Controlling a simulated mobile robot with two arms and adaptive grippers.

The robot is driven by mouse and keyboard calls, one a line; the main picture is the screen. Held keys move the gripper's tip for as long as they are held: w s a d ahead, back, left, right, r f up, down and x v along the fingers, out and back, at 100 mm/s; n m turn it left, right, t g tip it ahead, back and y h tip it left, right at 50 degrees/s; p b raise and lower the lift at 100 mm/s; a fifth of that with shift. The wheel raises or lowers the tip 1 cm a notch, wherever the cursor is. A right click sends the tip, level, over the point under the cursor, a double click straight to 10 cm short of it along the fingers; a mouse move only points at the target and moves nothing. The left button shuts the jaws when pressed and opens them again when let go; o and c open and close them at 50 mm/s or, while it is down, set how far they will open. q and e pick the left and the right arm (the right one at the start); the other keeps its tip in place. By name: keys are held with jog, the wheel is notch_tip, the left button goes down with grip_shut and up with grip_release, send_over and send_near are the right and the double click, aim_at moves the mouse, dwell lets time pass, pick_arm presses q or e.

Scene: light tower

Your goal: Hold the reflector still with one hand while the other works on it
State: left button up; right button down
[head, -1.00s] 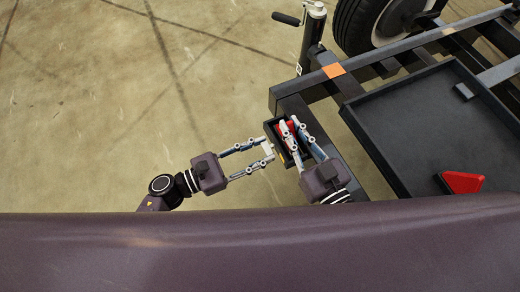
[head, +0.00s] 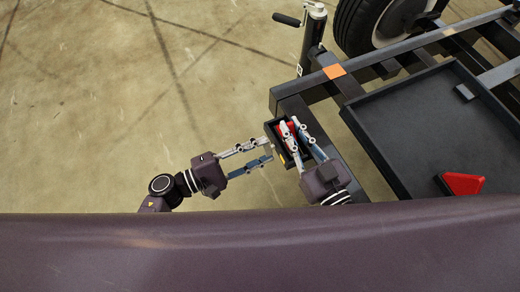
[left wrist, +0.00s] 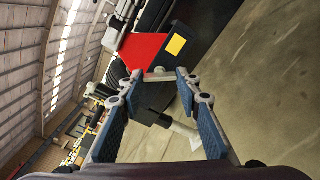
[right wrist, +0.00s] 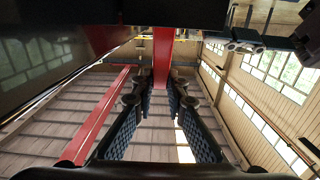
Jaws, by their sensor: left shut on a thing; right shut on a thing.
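The red reflector (head: 287,127) sits at the dark box-like bracket by the frame corner. Its red face shows in the left wrist view (left wrist: 140,48). My right gripper (head: 291,124) is shut on it from the near side. A red strip (right wrist: 163,55) stands between the fingers in the right wrist view. My left gripper (head: 266,151) is at the left side of the bracket, shut on a small light-grey piece (left wrist: 160,75) that lies across its fingertips. I cannot tell how that piece joins the reflector; the fingers cover much of the contact.
A black tray (head: 405,125) lies on the trailer frame to the right, with a second red triangle (head: 462,183) at its near edge. A jack post with crank (head: 311,35) and a wheel (head: 370,25) stand behind. The floor at left is clear.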

pick_arm(q)
jog(key=shift+a+m, duration=0.1)
jog(key=shift+m, duration=0.7)
jog(key=shift+f, duration=0.1)
jog(key=o, duration=1.2)
jog(key=shift+c, duration=0.2)
jog(key=v, duration=1.2)
